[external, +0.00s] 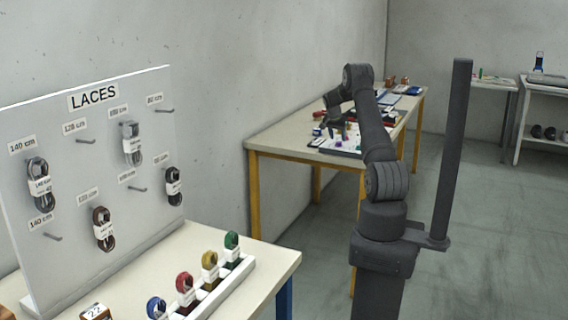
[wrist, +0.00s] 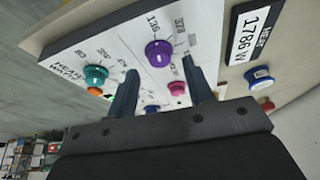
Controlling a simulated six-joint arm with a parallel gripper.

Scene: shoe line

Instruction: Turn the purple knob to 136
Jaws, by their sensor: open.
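The purple knob (wrist: 158,53) sits on a white panel (wrist: 120,42) in the wrist view, with printed numbers around it. A label that reads like 136 is just above it in the picture. A small pale mark shows on the knob's face, but I cannot tell which number it points at. My gripper (wrist: 164,74) is open, one finger on each side below the knob in the picture, and nothing is between the fingers. In the external view my gripper (external: 336,126) is over the far table, and the purple knob is too small to make out surely.
A label plate (wrist: 256,34) reads 1786 W. The far table (external: 279,138) holds several small items. A lace board (external: 95,185) stands at the left.

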